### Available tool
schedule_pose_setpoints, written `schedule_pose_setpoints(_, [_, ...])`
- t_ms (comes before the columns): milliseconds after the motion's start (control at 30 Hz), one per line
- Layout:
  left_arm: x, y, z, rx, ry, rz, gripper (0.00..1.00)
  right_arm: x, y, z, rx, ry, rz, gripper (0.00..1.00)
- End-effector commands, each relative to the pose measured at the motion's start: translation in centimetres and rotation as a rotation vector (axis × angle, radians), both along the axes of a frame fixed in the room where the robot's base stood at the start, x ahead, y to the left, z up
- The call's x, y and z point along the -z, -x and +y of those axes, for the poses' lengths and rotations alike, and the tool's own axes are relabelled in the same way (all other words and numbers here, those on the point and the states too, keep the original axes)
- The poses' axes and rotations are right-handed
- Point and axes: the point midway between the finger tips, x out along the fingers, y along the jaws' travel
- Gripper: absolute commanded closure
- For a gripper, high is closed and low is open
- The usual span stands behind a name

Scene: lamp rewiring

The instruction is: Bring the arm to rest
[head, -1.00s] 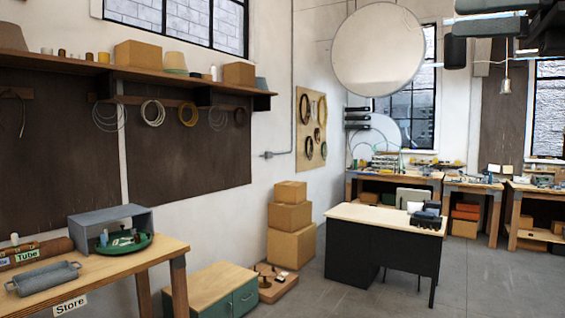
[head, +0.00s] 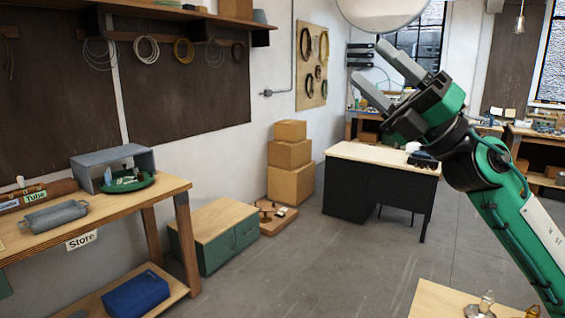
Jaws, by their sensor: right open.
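My right gripper (head: 382,76) is raised on its green and black arm, which comes in from the lower right. Its two grey fingers point up and to the left and stand apart, with nothing between them. It hangs in the air in front of the black desk (head: 347,190) and the back wall, touching nothing that I can see. My left gripper is not in view.
A wooden bench (head: 160,196) marked Store holds a green tray (head: 128,184), a grey tray (head: 54,216) and a tube. A low green cabinet (head: 217,248) and stacked boxes (head: 291,182) stand behind. A wooden surface (head: 440,300) lies at the bottom right. The floor between is clear.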

Motion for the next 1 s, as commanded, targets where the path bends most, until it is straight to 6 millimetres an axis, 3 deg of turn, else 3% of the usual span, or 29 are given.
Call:
schedule_pose_setpoints(367, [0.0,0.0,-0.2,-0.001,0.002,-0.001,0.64,12.6,-5.5,-3.0,0.018,-0.453,0.476,0.45])
schedule_pose_setpoints(600, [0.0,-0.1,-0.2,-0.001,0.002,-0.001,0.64,23.6,-7.3,-5.6,0.114,-0.710,0.821,0.45])
schedule_pose_setpoints(833, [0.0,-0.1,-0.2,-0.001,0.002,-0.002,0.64,35.8,-6.2,-7.9,0.259,-0.919,1.172,0.45])
schedule_pose_setpoints(1000, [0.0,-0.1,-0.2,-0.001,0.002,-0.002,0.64,45.2,-3.0,-9.2,0.397,-1.047,1.440,0.45])
